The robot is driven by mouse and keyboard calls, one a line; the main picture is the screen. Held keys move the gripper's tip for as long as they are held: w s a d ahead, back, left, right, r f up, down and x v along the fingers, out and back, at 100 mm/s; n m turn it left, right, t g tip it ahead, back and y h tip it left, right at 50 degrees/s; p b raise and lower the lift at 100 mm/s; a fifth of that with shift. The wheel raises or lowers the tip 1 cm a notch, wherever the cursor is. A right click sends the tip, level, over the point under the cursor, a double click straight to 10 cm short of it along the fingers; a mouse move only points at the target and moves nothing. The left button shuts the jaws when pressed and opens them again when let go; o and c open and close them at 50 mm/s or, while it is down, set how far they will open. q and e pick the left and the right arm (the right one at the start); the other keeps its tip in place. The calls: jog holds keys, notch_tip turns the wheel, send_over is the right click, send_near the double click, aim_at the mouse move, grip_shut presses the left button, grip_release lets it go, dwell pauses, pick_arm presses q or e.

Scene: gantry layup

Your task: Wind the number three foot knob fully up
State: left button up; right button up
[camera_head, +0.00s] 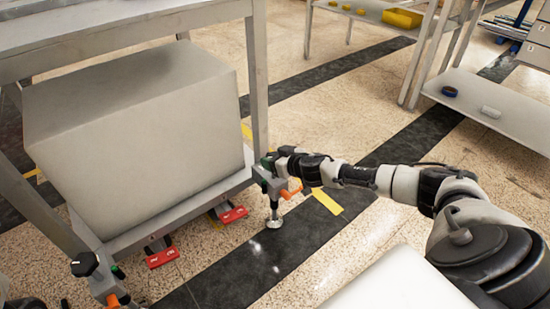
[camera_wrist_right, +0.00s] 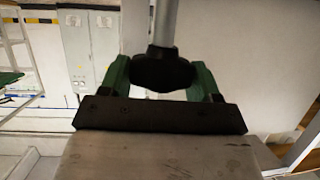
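A grey post rises behind the knob in that view. In the head view the gripper mostly hides this knob. Below are an orange lever (camera_head: 291,192) and a round metal foot (camera_head: 274,220) on the floor. Another black foot knob (camera_head: 84,264) is at the near left leg. I cannot read a foot number clearly. My left gripper is not in view.
A large grey block (camera_head: 135,125) sits on the frame's low shelf. Two red pedals with white marks, one left (camera_head: 162,257) and one right (camera_head: 233,214), stick out beneath. A yellow floor mark (camera_head: 327,201) lies right of the foot. A shelf table (camera_head: 490,105) stands back right.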

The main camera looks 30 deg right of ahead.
jog(key=c, duration=0.5)
jog(key=shift+n+y, duration=0.3)
jog(key=shift+y, duration=0.1)
